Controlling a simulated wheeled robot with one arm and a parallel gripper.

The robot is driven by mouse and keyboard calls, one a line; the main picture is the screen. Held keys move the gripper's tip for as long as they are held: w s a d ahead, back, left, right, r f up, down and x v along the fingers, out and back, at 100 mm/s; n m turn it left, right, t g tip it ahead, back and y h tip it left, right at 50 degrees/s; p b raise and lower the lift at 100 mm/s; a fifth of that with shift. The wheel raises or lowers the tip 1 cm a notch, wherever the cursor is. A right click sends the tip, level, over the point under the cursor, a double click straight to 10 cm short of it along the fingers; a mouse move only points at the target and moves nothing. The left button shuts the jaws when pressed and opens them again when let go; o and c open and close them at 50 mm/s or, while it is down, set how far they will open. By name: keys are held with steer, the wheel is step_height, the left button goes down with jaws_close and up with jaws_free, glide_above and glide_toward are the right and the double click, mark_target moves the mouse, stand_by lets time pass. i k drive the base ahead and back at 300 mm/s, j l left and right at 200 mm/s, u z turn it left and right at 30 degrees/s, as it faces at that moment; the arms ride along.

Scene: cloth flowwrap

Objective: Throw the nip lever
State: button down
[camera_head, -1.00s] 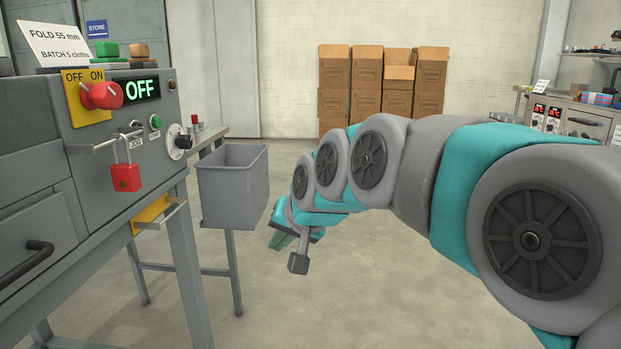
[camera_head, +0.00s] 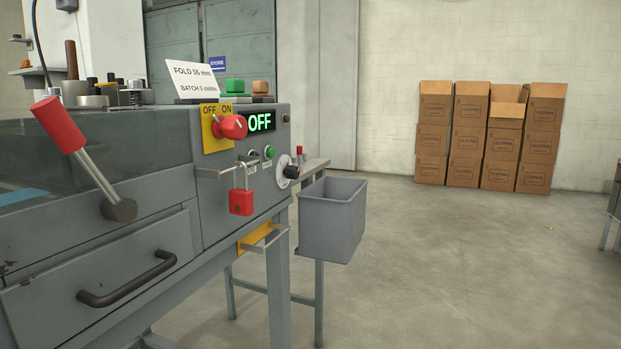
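The nip lever (camera_head: 88,165) is a metal rod with a red grip, mounted by a dark round hub on the front of the grey machine (camera_head: 120,245) at the left. It leans up and to the left, with its red grip at the top. The machine's display reads OFF, and a red rotary switch (camera_head: 230,127) sits beside it on a yellow OFF/ON plate. My gripper is not in view now, so I cannot see whether it is open or shut.
A red padlock (camera_head: 241,201) hangs from a bar below the switch. A black drawer handle (camera_head: 127,280) juts out under the lever. A grey bin (camera_head: 333,220) stands at the machine's right end. Cardboard boxes (camera_head: 490,137) are stacked at the back wall.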

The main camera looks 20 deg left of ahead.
mark_target(49, 113)
steer(key=u, duration=2.1)
steer(key=k+l+z, duration=0.1)
steer(key=l, duration=0.25)
steer(key=k+l, duration=0.2)
steer(key=l, duration=0.15)
steer(key=k+l+z, duration=0.15)
steer(key=l, duration=0.25)
steer(key=k+l+z, duration=0.2)
steer(key=i+u, duration=0.15)
